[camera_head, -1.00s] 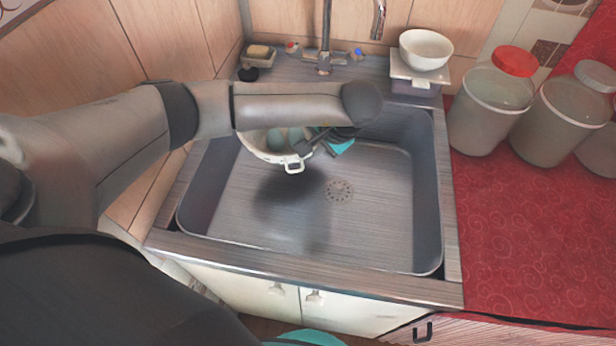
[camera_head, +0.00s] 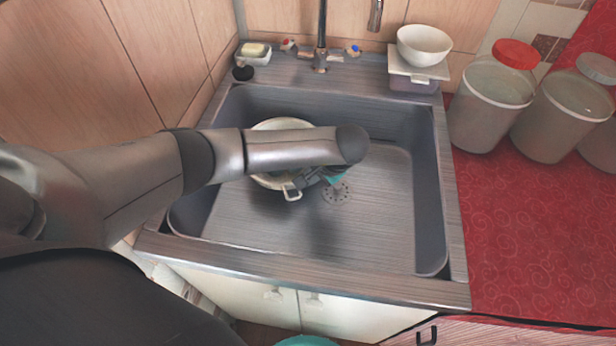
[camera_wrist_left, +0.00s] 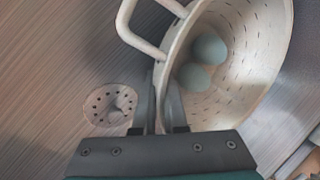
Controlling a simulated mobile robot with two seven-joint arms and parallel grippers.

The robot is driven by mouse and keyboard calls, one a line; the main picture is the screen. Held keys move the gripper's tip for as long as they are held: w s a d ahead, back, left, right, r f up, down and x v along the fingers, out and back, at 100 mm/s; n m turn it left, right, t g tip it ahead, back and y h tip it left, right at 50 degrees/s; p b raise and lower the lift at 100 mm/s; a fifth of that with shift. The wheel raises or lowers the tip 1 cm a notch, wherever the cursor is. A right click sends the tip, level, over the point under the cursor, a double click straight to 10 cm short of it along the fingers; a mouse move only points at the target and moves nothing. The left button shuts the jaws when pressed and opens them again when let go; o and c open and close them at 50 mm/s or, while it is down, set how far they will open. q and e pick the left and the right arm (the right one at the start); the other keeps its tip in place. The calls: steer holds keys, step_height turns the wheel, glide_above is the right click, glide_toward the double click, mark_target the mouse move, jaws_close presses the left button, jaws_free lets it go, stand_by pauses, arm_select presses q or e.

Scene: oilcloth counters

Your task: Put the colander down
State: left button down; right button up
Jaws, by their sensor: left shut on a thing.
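The colander (camera_head: 283,124) is a cream, perforated bowl with loop handles, in the left part of the sink (camera_head: 365,217) in the head view. My left forearm crosses in front and hides much of it. In the left wrist view the colander (camera_wrist_left: 252,72) holds two pale blue-green, egg-like things (camera_wrist_left: 203,63). My left gripper (camera_wrist_left: 170,95) is shut on the colander's rim, below its near handle; it also shows in the head view (camera_head: 304,180). I cannot tell whether the colander's base touches the sink floor. My right gripper is not in view.
The drain (camera_head: 336,193) lies right of the colander, and the sink's right half is empty. The tap (camera_head: 321,50) rises behind. A white bowl (camera_head: 424,46) on a box and a soap dish (camera_head: 253,53) stand on the back ledge. Jars (camera_head: 492,105) stand on the red counter (camera_head: 535,230).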

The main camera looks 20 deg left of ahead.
arm_select(q)
steer(key=shift+f, duration=0.15)
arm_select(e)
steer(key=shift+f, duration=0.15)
arm_select(q)
steer(key=c, duration=1.4)
jaws_free()
steer(key=o, duration=0.3)
steer(key=shift+o, duration=0.7)
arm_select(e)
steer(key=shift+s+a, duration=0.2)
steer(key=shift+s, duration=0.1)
arm_select(q)
steer(key=shift+r, duration=0.2)
steer(key=p+v, duration=0.3)
steer(key=v, duration=0.9)
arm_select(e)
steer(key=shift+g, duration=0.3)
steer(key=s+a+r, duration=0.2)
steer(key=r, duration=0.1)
